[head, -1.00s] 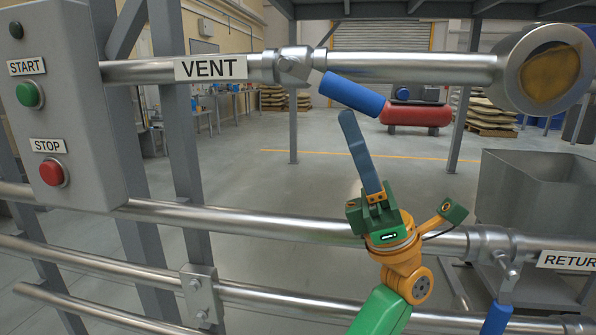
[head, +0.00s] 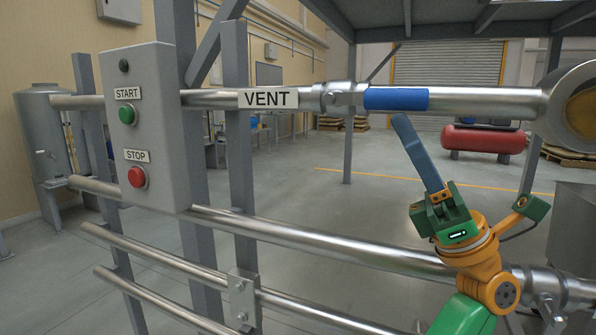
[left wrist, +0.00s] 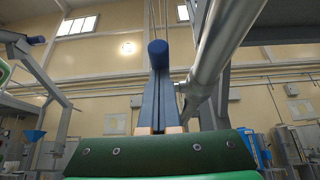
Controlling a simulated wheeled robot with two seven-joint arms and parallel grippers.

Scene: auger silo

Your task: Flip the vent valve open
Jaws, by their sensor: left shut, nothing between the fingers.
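The vent valve (head: 342,98) sits on the upper steel pipe, just right of the VENT label (head: 268,98). Its blue handle (head: 397,99) lies along the pipe, pointing right. My left gripper (head: 402,122) is shut and empty, with its blue fingers pointing up and their tips just below the handle. In the left wrist view the handle's round blue end (left wrist: 158,47) shows just past the fingertips (left wrist: 160,75), beside the pipe (left wrist: 222,35). I cannot tell whether the tips touch the handle. My right gripper is not in view.
A grey control box (head: 160,180) with START and STOP buttons stands at the left. A lower pipe (head: 330,240) runs behind my left wrist. A round pipe end (head: 560,90) closes off the right.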

